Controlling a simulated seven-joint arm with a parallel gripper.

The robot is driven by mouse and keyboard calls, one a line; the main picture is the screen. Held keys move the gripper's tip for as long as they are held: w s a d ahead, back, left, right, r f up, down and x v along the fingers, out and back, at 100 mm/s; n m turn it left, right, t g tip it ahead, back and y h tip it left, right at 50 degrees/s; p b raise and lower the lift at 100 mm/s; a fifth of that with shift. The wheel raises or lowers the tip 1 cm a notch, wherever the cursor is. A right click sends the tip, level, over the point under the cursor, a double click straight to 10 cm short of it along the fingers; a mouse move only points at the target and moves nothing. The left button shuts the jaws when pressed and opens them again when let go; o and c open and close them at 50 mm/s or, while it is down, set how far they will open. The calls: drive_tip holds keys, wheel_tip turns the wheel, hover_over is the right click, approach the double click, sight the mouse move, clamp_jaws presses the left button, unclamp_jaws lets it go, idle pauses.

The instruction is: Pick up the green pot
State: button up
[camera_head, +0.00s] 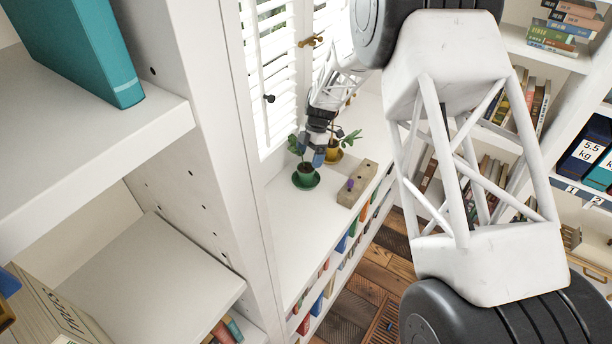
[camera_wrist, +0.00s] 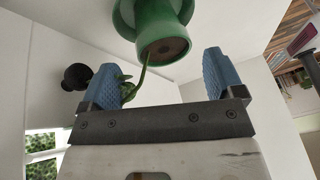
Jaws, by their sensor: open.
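The green pot (camera_head: 304,179) stands upright on a green saucer on the white shelf top below the window, with a leafy plant in it. My gripper (camera_head: 319,155) is just above and beside it, pointing down, and covers part of the plant. In the wrist view, the green pot (camera_wrist: 165,42) is upside down in the picture, just beyond the fingertips and between their lines. My gripper (camera_wrist: 163,75) has its two blue fingers wide apart. The plant's stem and leaves reach between them, and some leaves are close to the left finger; I cannot tell whether they touch.
A wooden block (camera_head: 358,183) with a purple item lies to the right. The window shutters (camera_head: 275,80) rise close on the left. The white shelf top (camera_head: 300,225) is bare in front.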

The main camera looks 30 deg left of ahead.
sight(306, 167)
drive_tip(key=shift+x, duration=2.05)
drive_tip(key=shift+c, duration=0.3)
drive_tip(key=c, duration=1.1)
drive_tip(key=shift+r, duration=0.2)
drive_tip(key=shift+r, duration=1.45)
drive_tip(key=shift+s+d+r, duration=0.15)
drive_tip(key=shift+s+d, duration=0.05)
drive_tip(key=s+d+r, duration=0.1)
drive_tip(key=s+d, duration=0.9)
drive_tip(key=d, duration=0.1)
drive_tip(key=shift+s+r, duration=0.2)
drive_tip(key=shift+s, duration=0.1)
